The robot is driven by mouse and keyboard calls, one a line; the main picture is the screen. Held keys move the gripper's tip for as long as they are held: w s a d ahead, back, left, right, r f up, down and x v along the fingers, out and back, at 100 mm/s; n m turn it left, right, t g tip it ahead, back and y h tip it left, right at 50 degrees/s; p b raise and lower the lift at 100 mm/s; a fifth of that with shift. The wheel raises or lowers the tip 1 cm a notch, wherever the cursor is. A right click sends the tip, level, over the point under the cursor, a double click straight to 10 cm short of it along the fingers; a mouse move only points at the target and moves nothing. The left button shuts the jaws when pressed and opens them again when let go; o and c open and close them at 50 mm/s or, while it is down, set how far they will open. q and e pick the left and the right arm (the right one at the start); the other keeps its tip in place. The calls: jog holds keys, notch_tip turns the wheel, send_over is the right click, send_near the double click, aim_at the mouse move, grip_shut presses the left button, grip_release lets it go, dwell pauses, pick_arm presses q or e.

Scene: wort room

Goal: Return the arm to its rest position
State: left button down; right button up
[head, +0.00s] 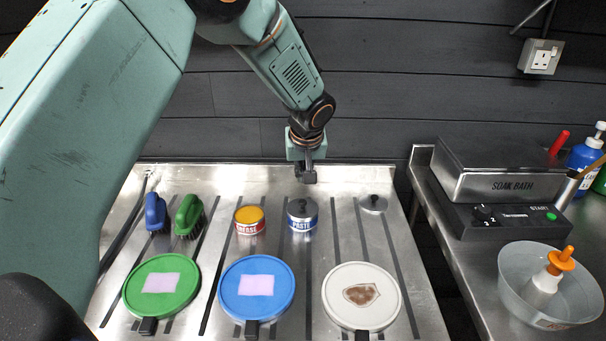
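My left arm reaches in from the left, and its gripper (307,172) points down above the back edge of the steel counter (410,290). Its dark fingers look small and close together, and I cannot tell whether they are open or shut. I see nothing clearly held in them. The gripper is behind and above the paste tin (302,214) and apart from it. My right gripper is not in view.
Green (188,291), blue (283,294) and white (391,310) round discs lie in front. Blue (154,212) and green (187,215) brushes, a yellow-topped tin (250,220) and a lid (374,204) lie behind. A soak bath (490,182) and bowl (515,300) stand right.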

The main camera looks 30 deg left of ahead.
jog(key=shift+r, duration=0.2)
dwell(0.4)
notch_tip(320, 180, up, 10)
jog(key=p, duration=1)
